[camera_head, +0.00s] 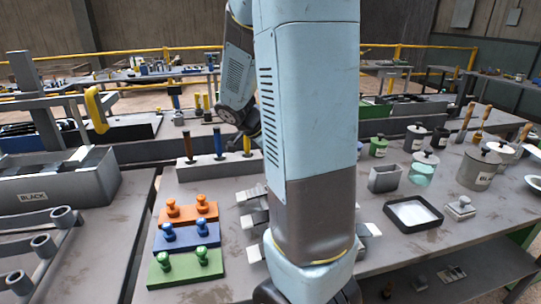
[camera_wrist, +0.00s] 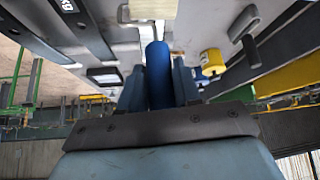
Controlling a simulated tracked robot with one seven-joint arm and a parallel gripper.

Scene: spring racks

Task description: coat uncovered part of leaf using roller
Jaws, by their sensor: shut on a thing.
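My gripper (camera_wrist: 158,85) is shut on an upright blue handle (camera_wrist: 157,65) in the wrist view. The working end of the held tool is hidden, so I cannot tell whether it is a roller. Grey metal pieces (camera_head: 249,195), possibly leaves, stick out on both sides behind my arm. Their middles and any coating are hidden. A shallow black tray (camera_head: 437,223) with a white filling (camera_head: 411,211) lies on the table to the right.
A pale block (camera_head: 191,173) holds brown, blue and yellow handles. Orange, blue and green blocks with knobs (camera_head: 187,235) stand front left. A grey bin (camera_head: 384,178), a knobbed block (camera_head: 460,207) and several lidded pots (camera_head: 478,168) crowd the right. A bin marked BLACK (camera_head: 60,200) is far left.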

